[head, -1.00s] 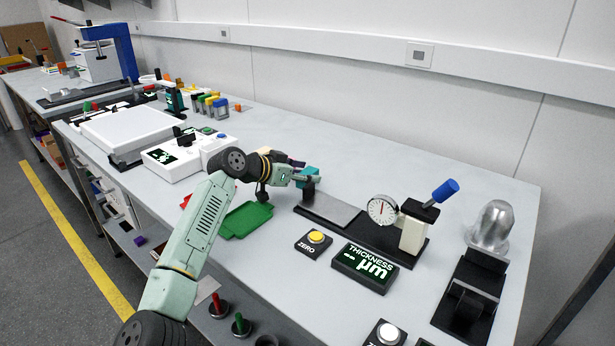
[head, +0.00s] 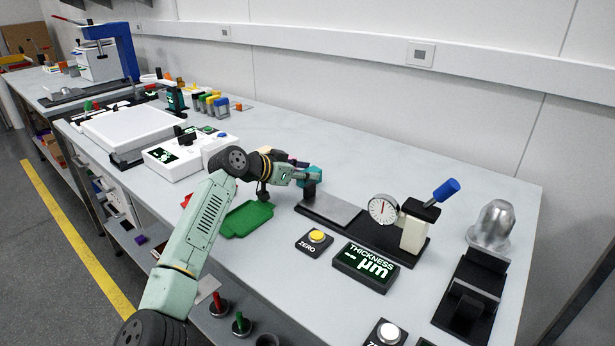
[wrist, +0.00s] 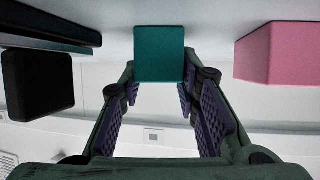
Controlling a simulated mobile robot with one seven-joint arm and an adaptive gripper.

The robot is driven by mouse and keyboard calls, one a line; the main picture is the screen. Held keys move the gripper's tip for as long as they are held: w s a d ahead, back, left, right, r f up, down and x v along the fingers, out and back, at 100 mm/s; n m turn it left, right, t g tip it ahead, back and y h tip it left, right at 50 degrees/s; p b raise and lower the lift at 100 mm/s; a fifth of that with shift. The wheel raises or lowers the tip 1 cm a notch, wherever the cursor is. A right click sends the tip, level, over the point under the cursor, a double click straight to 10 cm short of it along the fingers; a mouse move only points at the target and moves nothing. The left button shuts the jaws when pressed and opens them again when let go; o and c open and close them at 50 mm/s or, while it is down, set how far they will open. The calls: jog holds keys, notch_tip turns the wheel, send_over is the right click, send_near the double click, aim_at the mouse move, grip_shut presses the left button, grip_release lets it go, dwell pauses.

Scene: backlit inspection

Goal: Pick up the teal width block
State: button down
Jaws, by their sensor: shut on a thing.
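The teal width block (head: 316,174) is at the tip of my gripper (head: 302,177) in the head view, by the far left end of the thickness gauge's dark base. In the wrist view the teal block (wrist: 160,54) sits between the two ridged purple finger pads, and my gripper (wrist: 160,95) is shut on it. The fingers partly hide the block in the head view. I cannot tell whether its underside touches the bench.
A pink block (wrist: 275,53) and a black block (wrist: 38,84) flank the teal block in the wrist view. The thickness gauge (head: 412,228), yellow zero button (head: 316,237) and green tray (head: 246,219) are near. The bench behind is clear.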

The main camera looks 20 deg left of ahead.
jog(key=shift+r, duration=0.1)
jog(key=shift+r+b, duration=0.4)
jog(key=shift+r, duration=0.3)
jog(key=shift+s+a+r+b, duration=0.15)
jog(key=shift+r+b, duration=0.15)
jog(key=shift+r, duration=0.15)
jog(key=shift+s+r+b, duration=0.15)
jog(key=shift+r+b, duration=0.1)
jog(key=shift+r, duration=0.15)
jog(key=s+a+b, duration=0.1)
jog(key=s, duration=0.3)
jog(key=s+a+r+b, duration=0.1)
jog(key=s+a, duration=0.1)
jog(key=s, duration=0.3)
jog(key=s+a+b, duration=0.2)
jog(key=s, duration=0.3)
jog(key=shift+s+r, duration=0.2)
jog(key=shift+r, duration=0.15)
jog(key=shift+s+a, duration=0.1)
